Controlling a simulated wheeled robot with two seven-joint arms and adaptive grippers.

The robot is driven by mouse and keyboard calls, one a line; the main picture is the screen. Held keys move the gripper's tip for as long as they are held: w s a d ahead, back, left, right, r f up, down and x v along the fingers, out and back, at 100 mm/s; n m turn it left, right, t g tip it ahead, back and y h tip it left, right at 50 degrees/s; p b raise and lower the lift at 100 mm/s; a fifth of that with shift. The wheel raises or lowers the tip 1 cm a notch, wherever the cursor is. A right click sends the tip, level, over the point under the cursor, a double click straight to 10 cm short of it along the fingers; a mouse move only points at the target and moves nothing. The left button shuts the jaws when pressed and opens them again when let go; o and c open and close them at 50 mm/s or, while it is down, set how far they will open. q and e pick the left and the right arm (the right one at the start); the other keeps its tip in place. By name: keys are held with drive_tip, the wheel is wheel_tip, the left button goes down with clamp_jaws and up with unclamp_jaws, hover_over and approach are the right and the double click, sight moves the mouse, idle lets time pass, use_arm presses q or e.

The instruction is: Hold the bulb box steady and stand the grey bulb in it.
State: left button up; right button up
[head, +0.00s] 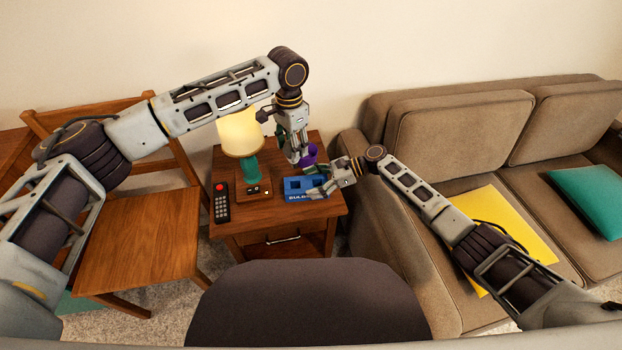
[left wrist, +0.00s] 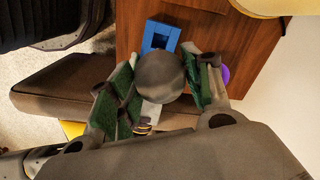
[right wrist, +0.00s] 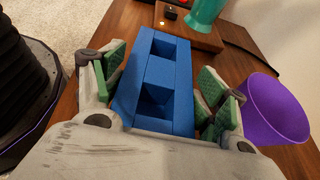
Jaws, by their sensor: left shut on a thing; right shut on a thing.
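The blue bulb box (head: 293,184) lies on the wooden side table, with lettering on its front. In the right wrist view the box (right wrist: 170,75) shows two square compartments, both looking empty. My right gripper (head: 325,189) is shut on the box, with a finger on either side of it. My left gripper (head: 297,157) is above the table, behind and above the box. In the left wrist view it is shut on the round grey bulb (left wrist: 160,77), which hides part of the box (left wrist: 157,34). The bulb cannot be made out clearly in the head view.
A purple cup (right wrist: 275,108) stands close beside the right gripper and box. A lit lamp (head: 241,135) with a green stem stands on a wooden base left of the box. A black remote (head: 221,204) lies at the table's left. A sofa (head: 450,140) is at the right.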

use_arm(q)
drive_tip(key=shift+f, duration=2.5)
wheel_tip(320, 180, down, 6)
drive_tip(key=shift+f, duration=0.25)
use_arm(e)
drive_tip(key=shift+s+f, duration=0.1)
idle(1.1)
idle(0.3)
use_arm(q)
drive_tip(key=o, duration=1.1)
use_arm(e)
drive_tip(key=shift+c, duration=0.3)
use_arm(q)
drive_tip(key=shift+r, duration=6)
use_arm(e)
drive_tip(key=o, duration=1.2)
